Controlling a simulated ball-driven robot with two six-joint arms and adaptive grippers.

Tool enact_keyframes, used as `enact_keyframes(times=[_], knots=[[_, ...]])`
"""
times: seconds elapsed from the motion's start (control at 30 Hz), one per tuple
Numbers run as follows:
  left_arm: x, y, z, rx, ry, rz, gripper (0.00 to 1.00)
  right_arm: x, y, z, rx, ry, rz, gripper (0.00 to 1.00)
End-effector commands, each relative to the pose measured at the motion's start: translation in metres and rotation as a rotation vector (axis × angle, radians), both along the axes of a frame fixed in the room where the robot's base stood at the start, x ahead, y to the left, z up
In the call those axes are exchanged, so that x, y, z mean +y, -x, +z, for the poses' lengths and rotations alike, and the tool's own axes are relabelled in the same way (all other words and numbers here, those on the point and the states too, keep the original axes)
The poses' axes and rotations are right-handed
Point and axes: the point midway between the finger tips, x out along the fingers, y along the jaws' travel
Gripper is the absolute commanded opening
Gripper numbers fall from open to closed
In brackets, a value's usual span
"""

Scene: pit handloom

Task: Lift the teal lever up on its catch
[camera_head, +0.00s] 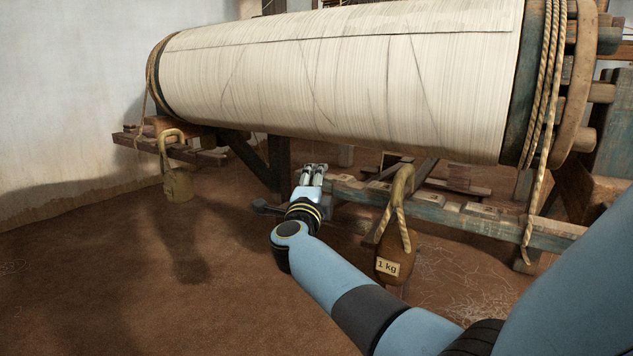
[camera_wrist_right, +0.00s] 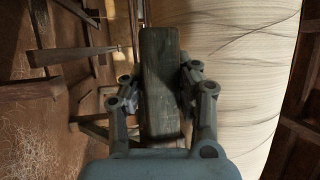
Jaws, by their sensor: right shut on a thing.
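The teal lever (camera_head: 470,215) is a long wooden bar with worn teal paint, low under the big warp roller. It runs from the middle of the head view to the right, and pale pieces sit along its top. My right gripper (camera_head: 312,175) is at its left end. In the right wrist view, a dark grey-green bar end (camera_wrist_right: 160,70) stands between the two fingers of my right gripper (camera_wrist_right: 160,88), which is shut on it. I take this bar to be the lever. The catch cannot be made out. My left gripper is not in view.
The warp roller (camera_head: 330,70) with cream threads hangs just above my right gripper. A brown 1 kg weight (camera_head: 393,255) hangs from a rope in front of the lever. Another weight (camera_head: 178,183) hangs at left. The earth floor (camera_head: 150,290) at lower left is clear.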

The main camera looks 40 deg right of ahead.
Motion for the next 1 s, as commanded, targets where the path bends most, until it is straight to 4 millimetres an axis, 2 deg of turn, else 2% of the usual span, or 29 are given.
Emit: enact_keyframes(times=[0.03, 0.1, 0.2, 0.57, 0.6, 0.7, 0.8, 1.0], knots=[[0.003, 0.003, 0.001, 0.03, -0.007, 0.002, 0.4, -0.001, -0.001, 0.029, -0.037, -0.003, -0.004, 0.0], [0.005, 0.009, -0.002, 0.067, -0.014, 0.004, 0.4, -0.002, 0.0, 0.044, -0.063, -0.011, -0.005, 0.0], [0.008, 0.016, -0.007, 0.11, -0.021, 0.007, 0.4, -0.002, 0.001, 0.057, -0.087, -0.021, -0.005, 0.0], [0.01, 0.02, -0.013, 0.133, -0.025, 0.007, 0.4, -0.002, 0.002, 0.051, -0.085, -0.029, -0.003, 0.0], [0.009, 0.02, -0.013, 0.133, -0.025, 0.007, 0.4, -0.002, 0.002, 0.051, -0.084, -0.029, -0.003, 0.34], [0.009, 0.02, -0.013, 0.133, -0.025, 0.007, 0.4, -0.002, 0.002, 0.051, -0.085, -0.03, -0.003, 0.47], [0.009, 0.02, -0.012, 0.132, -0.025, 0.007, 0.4, -0.001, 0.002, 0.051, -0.085, -0.03, -0.003, 0.56], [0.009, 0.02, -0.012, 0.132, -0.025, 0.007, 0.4, -0.001, 0.002, 0.051, -0.085, -0.031, -0.002, 0.56]])
